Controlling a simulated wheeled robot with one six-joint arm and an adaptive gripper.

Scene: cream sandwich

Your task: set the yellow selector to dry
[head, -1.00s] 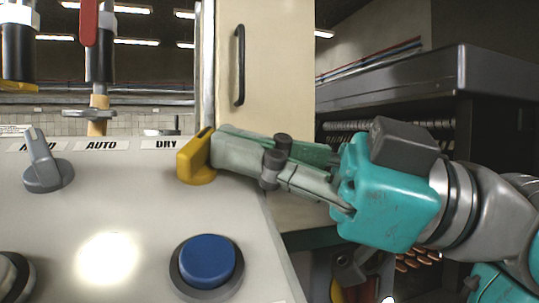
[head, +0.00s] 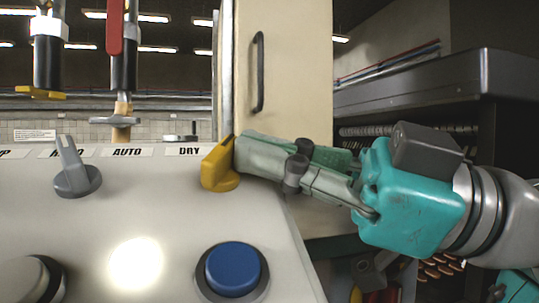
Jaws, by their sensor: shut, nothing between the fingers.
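The yellow selector (head: 218,166) is a knob with a raised grip on the sloping grey control panel (head: 150,215). Its grip leans up and to the right, its upper end to the right of the DRY label (head: 189,151). An AUTO label (head: 127,152) lies further left. My gripper (head: 243,155) comes in from the right with its fingers shut and nothing between them. Its tips are at the right side of the selector and appear to touch it; part of that side is hidden.
A grey selector (head: 75,170) stands to the left on the panel. A blue button (head: 232,270) sits below the yellow selector. A cream cabinet door (head: 295,75) with a dark handle rises behind. A dark shelf unit (head: 430,100) is at the right.

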